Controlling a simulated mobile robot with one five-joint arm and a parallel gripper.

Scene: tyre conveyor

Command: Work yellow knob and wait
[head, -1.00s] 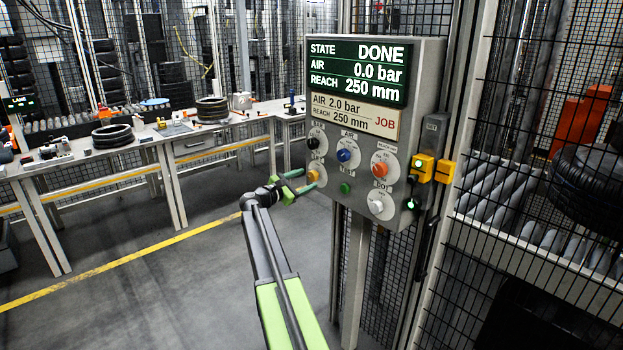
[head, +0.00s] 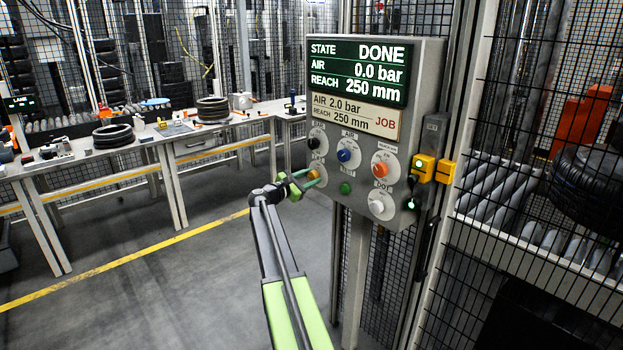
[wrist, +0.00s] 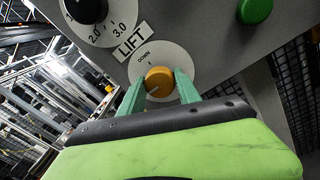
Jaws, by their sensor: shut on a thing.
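The yellow knob (head: 314,175) is at the lower left of the grey control panel (head: 427,70). In the wrist view the yellow knob (wrist: 159,81) sits on a white dial under a LIFT label, with DOWN printed on the dial. My gripper (head: 309,177) reaches the panel from the left, and its green fingers (wrist: 159,88) are shut on the knob from both sides. The screen (head: 357,72) reads STATE DONE, AIR 0.0 bar, REACH 250 mm. The job card (head: 354,115) below it reads AIR 2.0 bar, REACH 250 mm.
Black (head: 317,142), blue (head: 344,155), orange (head: 380,169) and white (head: 377,206) knobs and a green button (head: 346,188) are close by. A mesh fence and rollers stand at the right. A workbench (head: 85,158) with tyres is at the left. The floor between is clear.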

